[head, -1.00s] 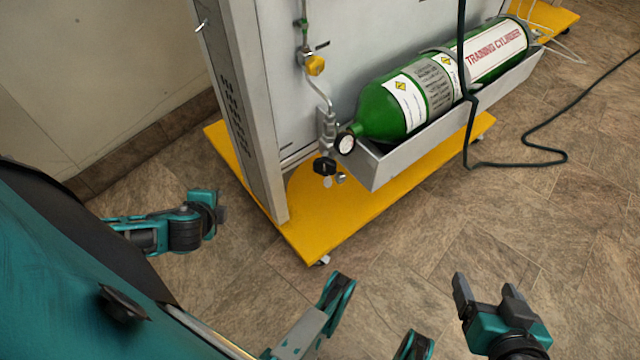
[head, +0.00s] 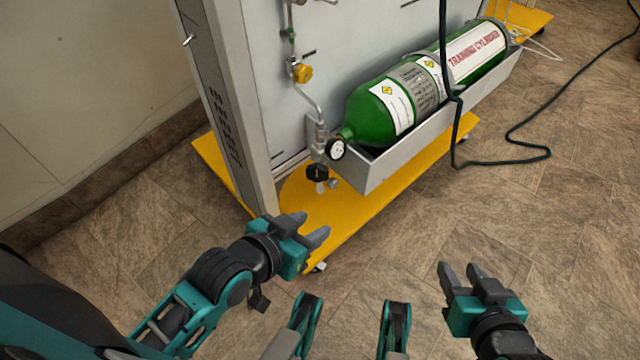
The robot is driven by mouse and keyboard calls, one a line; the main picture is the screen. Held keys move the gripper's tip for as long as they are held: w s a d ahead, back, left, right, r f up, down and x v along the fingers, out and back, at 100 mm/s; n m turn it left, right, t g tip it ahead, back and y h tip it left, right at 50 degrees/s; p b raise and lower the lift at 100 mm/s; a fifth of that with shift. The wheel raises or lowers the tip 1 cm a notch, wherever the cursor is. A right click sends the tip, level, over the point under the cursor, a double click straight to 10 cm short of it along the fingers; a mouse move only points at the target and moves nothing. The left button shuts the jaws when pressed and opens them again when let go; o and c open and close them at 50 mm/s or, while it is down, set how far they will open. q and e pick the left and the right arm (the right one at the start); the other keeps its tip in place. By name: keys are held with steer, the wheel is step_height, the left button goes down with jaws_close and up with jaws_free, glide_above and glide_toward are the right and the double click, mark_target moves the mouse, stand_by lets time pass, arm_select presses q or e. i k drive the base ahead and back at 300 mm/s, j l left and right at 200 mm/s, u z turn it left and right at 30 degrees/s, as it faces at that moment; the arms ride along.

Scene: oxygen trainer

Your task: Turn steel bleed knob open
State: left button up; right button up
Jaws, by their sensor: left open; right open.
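A small steel knob (head: 333,184), which looks like the bleed knob, sits low on the pipework below the gauge. A black knob (head: 317,172) is just to its left, with a pale tag under it. How far the steel knob is turned is too small to tell. My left gripper (head: 312,227) is open and empty, below and in front of the knob in the picture, apart from it. My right gripper (head: 460,268) is open and empty over the floor at the lower right, farther from the knob.
A green training cylinder (head: 377,112) lies in a grey trough (head: 374,172) right of the knobs, with a round gauge (head: 336,148) at its neck. A yellow valve (head: 302,73) is above. The yellow base (head: 345,222) extends below. A dark hose (head: 449,120) crosses the trough.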

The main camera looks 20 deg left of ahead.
mark_target(332, 183)
steer(key=l+u, duration=0.15)
steer(key=u, duration=0.2)
steer(key=i+l+u, duration=0.1)
steer(key=u, duration=0.25)
steer(key=l+u, duration=0.75)
steer(key=l, duration=0.85)
steer(key=k+l+u, duration=0.1)
steer(key=l, duration=0.3)
steer(key=k+l, duration=0.1)
steer(key=l, duration=0.35)
steer(key=l+u, duration=0.1)
steer(key=l, duration=0.35)
steer(key=i+j, duration=0.15)
steer(key=i, duration=0.15)
